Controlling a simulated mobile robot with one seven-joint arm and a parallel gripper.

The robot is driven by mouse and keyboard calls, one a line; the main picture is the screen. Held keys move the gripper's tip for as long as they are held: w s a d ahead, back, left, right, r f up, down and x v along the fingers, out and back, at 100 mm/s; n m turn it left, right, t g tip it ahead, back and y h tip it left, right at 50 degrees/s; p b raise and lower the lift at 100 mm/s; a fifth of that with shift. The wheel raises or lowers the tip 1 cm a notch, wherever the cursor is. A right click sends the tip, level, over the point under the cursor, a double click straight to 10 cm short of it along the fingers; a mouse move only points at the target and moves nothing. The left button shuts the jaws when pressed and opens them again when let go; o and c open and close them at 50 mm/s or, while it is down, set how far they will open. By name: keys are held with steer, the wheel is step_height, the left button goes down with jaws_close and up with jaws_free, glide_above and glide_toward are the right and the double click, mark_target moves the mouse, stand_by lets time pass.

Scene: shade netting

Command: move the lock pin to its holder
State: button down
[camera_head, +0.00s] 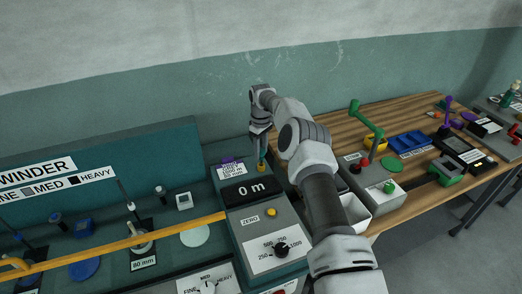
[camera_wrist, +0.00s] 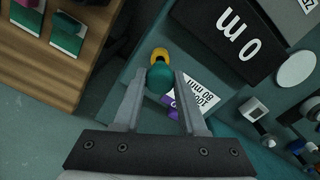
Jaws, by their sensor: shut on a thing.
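The lock pin appears to be the piece with a round teal knob (camera_wrist: 160,78), between the fingertips of my gripper (camera_wrist: 160,80) in the wrist view. A yellow ring (camera_wrist: 160,54) shows just beyond the knob. I cannot tell whether the ring is part of the pin or a holder around it. In the head view my gripper (camera_head: 261,150) points down at the back right corner of the winder's control console, with yellow (camera_head: 262,168) just below its fingers. The pin's lower part is hidden.
The counter display (camera_head: 249,190) reads "0 m" close beside my gripper. A printed label with a purple piece (camera_head: 231,160) lies to its left. A wooden workbench (camera_head: 400,110) with several tools and a green-handled lever (camera_head: 367,118) stands right.

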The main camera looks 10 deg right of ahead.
steer(key=shift+f+b, duration=1.15)
steer(key=shift+b, duration=0.3)
stand_by(0.9)
steer(key=shift+f+b, duration=0.45)
steer(key=shift+f, duration=0.05)
steer(key=shift+c, duration=1.9)
jaws_free()
steer(key=shift+r, duration=0.1)
step_height(320, 180, up, 17)
steer(key=p, duration=0.3)
